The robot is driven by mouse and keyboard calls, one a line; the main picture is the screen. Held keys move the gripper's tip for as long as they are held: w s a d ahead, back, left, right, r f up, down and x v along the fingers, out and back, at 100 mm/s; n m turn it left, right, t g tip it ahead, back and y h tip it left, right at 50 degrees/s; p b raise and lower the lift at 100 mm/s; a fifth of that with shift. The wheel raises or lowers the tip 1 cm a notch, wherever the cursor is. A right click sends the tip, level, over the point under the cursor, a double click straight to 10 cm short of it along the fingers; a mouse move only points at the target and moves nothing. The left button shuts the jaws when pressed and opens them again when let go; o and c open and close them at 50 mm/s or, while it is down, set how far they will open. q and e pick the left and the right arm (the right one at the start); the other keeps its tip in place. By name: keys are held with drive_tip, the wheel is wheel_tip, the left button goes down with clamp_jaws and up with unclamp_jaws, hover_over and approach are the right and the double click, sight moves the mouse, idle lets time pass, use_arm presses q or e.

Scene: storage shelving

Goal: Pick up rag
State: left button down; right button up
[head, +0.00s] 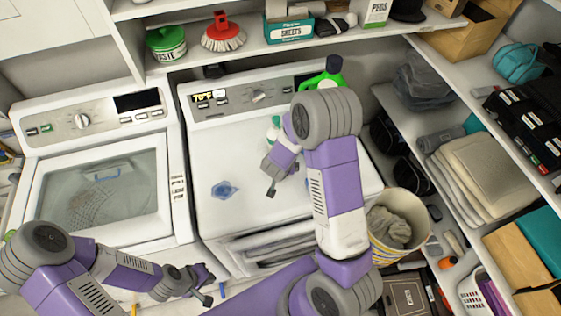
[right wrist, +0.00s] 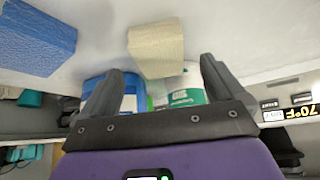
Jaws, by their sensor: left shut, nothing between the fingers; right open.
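A grey crumpled cloth (head: 388,228), possibly the rag, lies in a striped basket (head: 425,245) right of the white machine. My right gripper (head: 270,190) is above that top, to the right of the blue item and apart from the basket. In the right wrist view its fingers (right wrist: 168,85) are spread, with a cream block (right wrist: 157,48) and a blue textured block (right wrist: 38,38) beyond them. My left gripper (head: 208,288) is low in front of the machines, shut and empty.
A bottle with a green cap (head: 325,78) and a white-and-green bottle (head: 273,130) stand on the machine. A shelf above holds a green tub (head: 167,45) and a red brush (head: 223,37). Shelves with folded cloths (head: 485,170) line the right side.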

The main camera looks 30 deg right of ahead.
drive_tip(key=shift+w+d+f, duration=0.15)
drive_tip(key=shift+d+f, duration=0.15)
drive_tip(key=shift+f, duration=0.1)
drive_tip(key=x, duration=0.4)
drive_tip(key=shift+w+r, duration=0.15)
drive_tip(key=shift+w, duration=0.1)
drive_tip(key=shift+s+r, duration=0.1)
drive_tip(key=shift+c, duration=0.5)
drive_tip(key=c, duration=1)
drive_tip(key=shift+r, duration=0.1)
drive_tip(key=shift+c, duration=0.2)
drive_tip(key=shift+a+r, duration=0.15)
drive_tip(key=shift+r, duration=0.05)
wheel_tip(320, 180, up, 7)
drive_tip(key=shift+a+f+p, duration=0.1)
drive_tip(key=shift+p, duration=1.1)
drive_tip(key=w+a+p, duration=0.1)
drive_tip(key=w+a, duration=0.1)
drive_tip(key=a, duration=0.7)
drive_tip(key=w+a+p, duration=0.1)
drive_tip(key=w+a, duration=0.1)
drive_tip(key=a, duration=0.8)
drive_tip(key=shift+w+f, duration=0.25)
drive_tip(key=shift+w, duration=0.15)
